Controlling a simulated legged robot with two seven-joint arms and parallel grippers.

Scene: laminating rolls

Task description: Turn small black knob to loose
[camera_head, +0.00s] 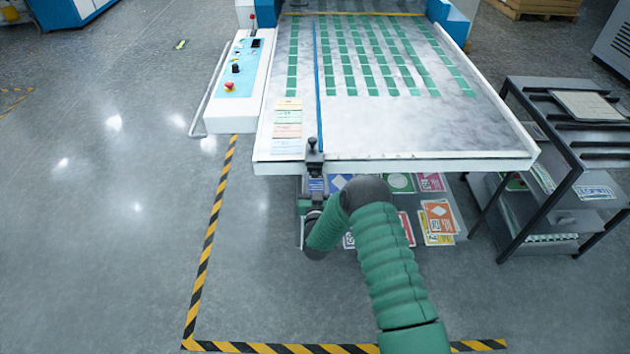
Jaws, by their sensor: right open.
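A small black knob (312,144) stands upright on a dark clamp block at the front edge of the white table (400,166), at the near end of a long blue rod (318,85). My right arm comes in from the bottom right in a green sleeve and bends left. My right gripper (312,196) is small in view, just in front of and below the table edge, under the knob in the picture. It is open and appears apart from the knob. Its fingertips are hard to make out against the clamp. My left gripper is not in view.
A control panel (240,75) with a black dial (236,68) and a red button (229,87) is left of the table. Coloured cards (438,220) lie on a shelf below. A dark rack (560,130) stands right. The floor at left is clear.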

